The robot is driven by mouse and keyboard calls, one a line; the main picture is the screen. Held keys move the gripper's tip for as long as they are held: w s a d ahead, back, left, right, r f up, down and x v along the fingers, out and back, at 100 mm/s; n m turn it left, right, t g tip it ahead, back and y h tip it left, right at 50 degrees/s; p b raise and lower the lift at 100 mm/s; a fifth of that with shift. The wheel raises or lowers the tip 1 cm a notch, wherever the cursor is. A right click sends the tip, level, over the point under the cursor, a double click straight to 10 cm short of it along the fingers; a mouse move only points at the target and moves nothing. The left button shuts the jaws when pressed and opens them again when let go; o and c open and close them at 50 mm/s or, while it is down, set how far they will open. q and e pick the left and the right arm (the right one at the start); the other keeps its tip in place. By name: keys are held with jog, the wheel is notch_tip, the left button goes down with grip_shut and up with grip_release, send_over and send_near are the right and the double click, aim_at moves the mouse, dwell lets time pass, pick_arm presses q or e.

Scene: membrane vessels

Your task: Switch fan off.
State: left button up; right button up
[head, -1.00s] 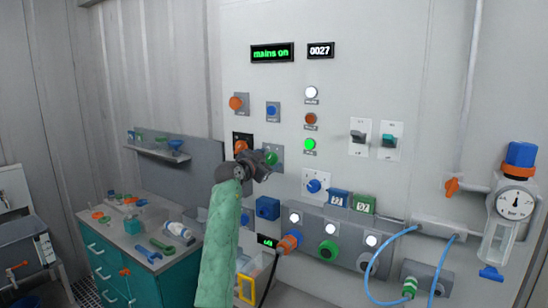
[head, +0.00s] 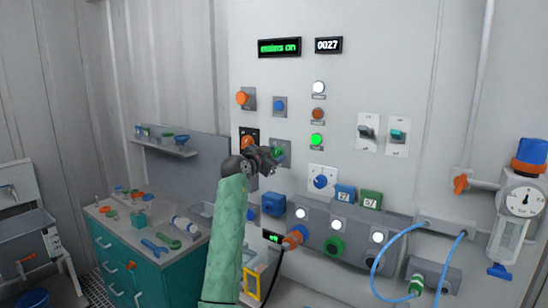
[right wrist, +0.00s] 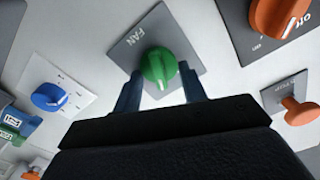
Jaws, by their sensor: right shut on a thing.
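The fan switch is a green knob (right wrist: 158,67) on a grey plate marked FAN (right wrist: 133,38) in the right wrist view. In the head view the knob (head: 279,152) is partly hidden by my gripper. My right gripper (head: 270,158) is at the wall panel, shut on the green knob. In the right wrist view its two dark fingers (right wrist: 161,90) stand on either side of the knob. The knob's ridge points roughly down in that view. My left gripper is not in view.
An orange knob (right wrist: 280,14) marked OFF, an orange stop knob (right wrist: 300,111) and a blue knob (right wrist: 49,97) sit close around it. A green lamp (head: 317,140) is lit. The display (head: 279,47) reads "mains on". A teal cabinet (head: 120,270) stands at left.

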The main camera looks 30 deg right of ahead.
jog(key=n+b, duration=0.1)
jog(key=n, duration=0.2)
jog(key=n+b, duration=0.1)
jog(key=n, duration=0.2)
jog(key=shift+w+r, duration=0.1)
jog(key=shift+w, duration=0.05)
jog(key=shift+n, duration=0.8)
jog(key=shift+w+n, duration=0.1)
jog(key=shift+n, duration=1.1)
jog(key=shift+a+n, duration=0.1)
jog(key=shift+n, duration=0.3)
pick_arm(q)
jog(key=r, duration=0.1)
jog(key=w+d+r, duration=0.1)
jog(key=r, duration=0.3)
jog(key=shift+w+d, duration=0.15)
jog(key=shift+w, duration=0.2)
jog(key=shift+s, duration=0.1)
